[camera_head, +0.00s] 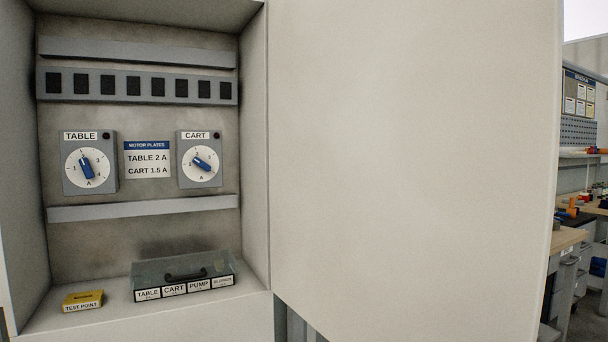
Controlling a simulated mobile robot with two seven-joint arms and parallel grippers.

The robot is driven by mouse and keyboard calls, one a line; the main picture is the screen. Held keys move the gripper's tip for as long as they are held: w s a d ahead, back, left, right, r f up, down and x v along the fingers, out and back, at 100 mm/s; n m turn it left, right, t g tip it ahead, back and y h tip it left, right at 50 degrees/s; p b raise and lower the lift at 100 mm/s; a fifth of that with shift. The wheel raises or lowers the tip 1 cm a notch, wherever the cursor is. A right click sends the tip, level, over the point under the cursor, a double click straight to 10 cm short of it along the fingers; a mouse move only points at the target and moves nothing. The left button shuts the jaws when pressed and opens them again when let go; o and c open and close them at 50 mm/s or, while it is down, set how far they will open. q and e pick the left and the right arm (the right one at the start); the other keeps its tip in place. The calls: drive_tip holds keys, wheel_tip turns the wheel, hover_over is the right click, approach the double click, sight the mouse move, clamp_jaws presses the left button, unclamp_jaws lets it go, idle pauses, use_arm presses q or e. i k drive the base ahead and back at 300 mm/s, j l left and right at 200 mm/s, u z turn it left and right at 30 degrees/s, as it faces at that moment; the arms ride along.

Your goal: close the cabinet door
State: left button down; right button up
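The cabinet (258,150) stands open at the left, and its inside shows fully. Its door (415,150) is a large plain off-white panel that fills the middle and right of the view, swung away from the opening on its right side. The door's free edge (555,160) is on its right. No handle shows on the door face in view. Neither of my grippers is in view, so I cannot see where they are relative to the door.
Inside the cabinet are a TABLE dial (90,163), a CART dial (199,160), a lidded box (185,275) with a dark handle, and a yellow test point block (83,301). A workbench (568,238) with tools stands beyond the door at the far right.

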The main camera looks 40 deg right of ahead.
sight(413, 146)
drive_tip(key=k+l, duration=0.1)
drive_tip(key=l, duration=0.2)
drive_tip(key=k+l, duration=0.15)
drive_tip(key=l, duration=0.15)
drive_tip(key=k+l, duration=0.1)
drive_tip(key=l, duration=0.2)
drive_tip(key=k+l, duration=0.1)
drive_tip(key=l, duration=1.65)
drive_tip(key=k, duration=0.05)
